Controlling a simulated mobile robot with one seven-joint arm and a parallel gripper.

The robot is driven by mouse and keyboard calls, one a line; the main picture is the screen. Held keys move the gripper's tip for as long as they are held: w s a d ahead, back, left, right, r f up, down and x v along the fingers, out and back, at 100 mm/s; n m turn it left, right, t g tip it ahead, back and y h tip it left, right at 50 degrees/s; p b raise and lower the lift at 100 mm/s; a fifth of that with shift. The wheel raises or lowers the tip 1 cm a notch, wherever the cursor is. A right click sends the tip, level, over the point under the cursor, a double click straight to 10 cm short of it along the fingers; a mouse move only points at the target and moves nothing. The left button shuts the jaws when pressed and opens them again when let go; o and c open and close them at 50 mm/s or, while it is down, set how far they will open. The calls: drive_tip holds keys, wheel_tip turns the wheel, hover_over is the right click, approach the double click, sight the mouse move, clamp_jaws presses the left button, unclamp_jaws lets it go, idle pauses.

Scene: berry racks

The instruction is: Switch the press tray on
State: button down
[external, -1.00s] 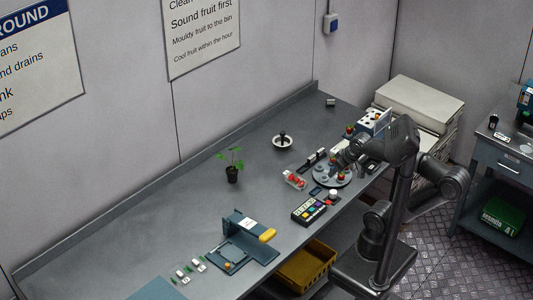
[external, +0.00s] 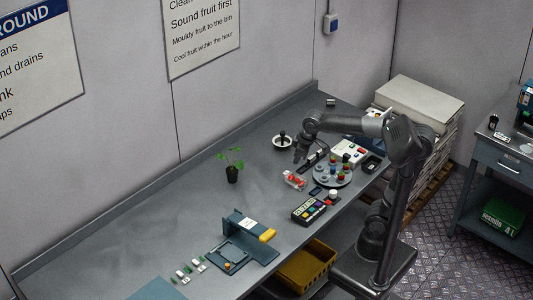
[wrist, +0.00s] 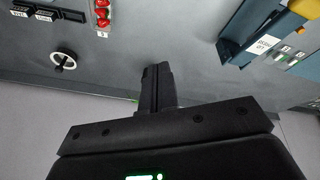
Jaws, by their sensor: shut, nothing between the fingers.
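The blue press (external: 247,228) with a yellow handle (external: 267,235) stands toward the front of the bench, and its low flat tray (external: 228,257) lies at its left. Part of the blue press also shows at the top right of the wrist view (wrist: 248,35). Several small switches with green and white parts (external: 188,270) lie left of the tray; they are too small to read. My gripper (external: 299,157) is shut and empty, above the bench near the white round dish with a black knob (external: 283,142). Its fingers (wrist: 157,75) are together in the wrist view.
A tray of red fruit (external: 294,180), a keypad with coloured keys (external: 309,210) and a round turntable (external: 332,175) crowd the right side. The bench left of the plant is clear.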

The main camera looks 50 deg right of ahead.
drive_tip(key=w+a+f+n+g+h, duration=0.15)
drive_tip(key=w+a+n, duration=0.25)
drive_tip(key=a, duration=1)
drive_tip(key=w+a+f+n+g+y, duration=0.1)
drive_tip(key=w+a+f+n, duration=0.2)
drive_tip(key=a, duration=1.1)
drive_tip(key=s+a+f+n+h, duration=0.1)
drive_tip(key=s+a+f+n, duration=0.1)
drive_tip(key=a, duration=0.6)
drive_tip(key=s+a+f+n, duration=0.3)
drive_tip(key=s+a+f, duration=0.2)
drive_tip(key=a, duration=0.2)
drive_tip(key=s+a+f+n+h, duration=0.1)
drive_tip(key=s+a+f+n, duration=0.1)
drive_tip(key=a, duration=0.6)
wheel_tip(320, 180, down, 2)
drive_tip(key=shift+s+a+f+n+h, duration=0.1)
drive_tip(key=shift+s+a+n+h, duration=0.25)
drive_tip(key=shift+s, duration=0.55)
drive_tip(key=shift+d, duration=0.1)
drive_tip(key=x, duration=1)
drive_tip(key=shift+s, duration=0.1)
drive_tip(key=d, duration=0.2)
drive_tip(key=shift+w+d, duration=0.35)
drive_tip(key=shift+d, duration=0.05)
drive_tip(key=shift+w+d, duration=0.1)
drive_tip(key=shift+d, duration=0.45)
